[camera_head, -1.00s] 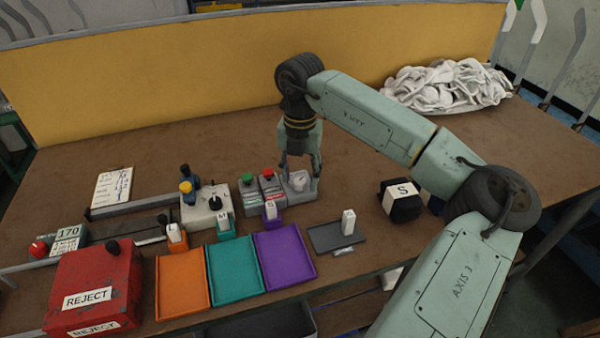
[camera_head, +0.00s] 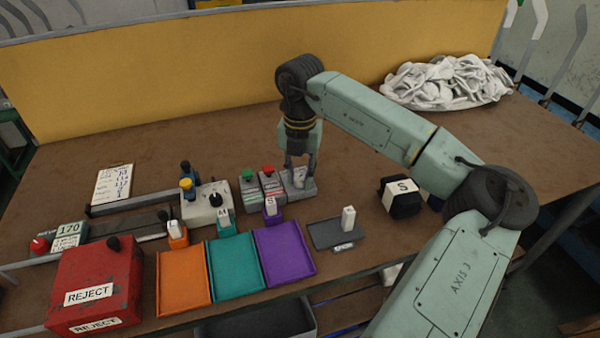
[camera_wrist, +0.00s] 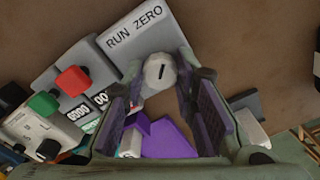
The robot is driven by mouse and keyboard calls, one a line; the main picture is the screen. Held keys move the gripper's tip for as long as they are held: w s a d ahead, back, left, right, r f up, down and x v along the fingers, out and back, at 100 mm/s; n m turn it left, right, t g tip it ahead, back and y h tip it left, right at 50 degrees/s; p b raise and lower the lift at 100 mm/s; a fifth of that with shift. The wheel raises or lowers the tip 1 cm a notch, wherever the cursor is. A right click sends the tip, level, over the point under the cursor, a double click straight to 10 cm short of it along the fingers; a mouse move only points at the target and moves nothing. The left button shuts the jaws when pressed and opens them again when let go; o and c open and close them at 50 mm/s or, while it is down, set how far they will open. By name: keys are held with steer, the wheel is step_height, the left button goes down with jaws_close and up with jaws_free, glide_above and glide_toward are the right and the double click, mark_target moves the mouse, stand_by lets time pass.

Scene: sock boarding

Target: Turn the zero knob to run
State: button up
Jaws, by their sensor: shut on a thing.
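The zero knob (camera_wrist: 160,70) is a pale round knob with a short dark line, on a grey box with a RUN ZERO label (camera_wrist: 134,28). In the wrist view the line stands roughly crosswise to the lettering; which word it points to I cannot tell. My gripper (camera_head: 299,178) points down at the grey box in the head view. Its fingers are shut on the knob, one on each side. In the head view the fingers partly hide the knob.
Boxes with a green button (camera_head: 248,174) and a red button (camera_head: 268,170) stand close left of the knob. Orange, teal and purple trays (camera_head: 284,252) lie in front. A dark scale-like plate (camera_head: 322,236) lies front right. Bare table lies behind.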

jaws_close()
steer(key=shift+f+b, duration=0.1)
steer(key=shift+b, duration=0.2)
steer(key=n+b, duration=0.2)
steer(key=shift+f+n, duration=0.15)
steer(key=shift+n, duration=0.25)
steer(key=n+b, duration=0.3)
steer(key=n, duration=0.2)
steer(key=shift+b, duration=0.3)
steer(key=n+b, duration=0.1)
steer(key=n, duration=0.4)
steer(key=shift+r+n+b, duration=0.2)
steer(key=shift+n+b, duration=0.1)
steer(key=shift+n, duration=2.3)
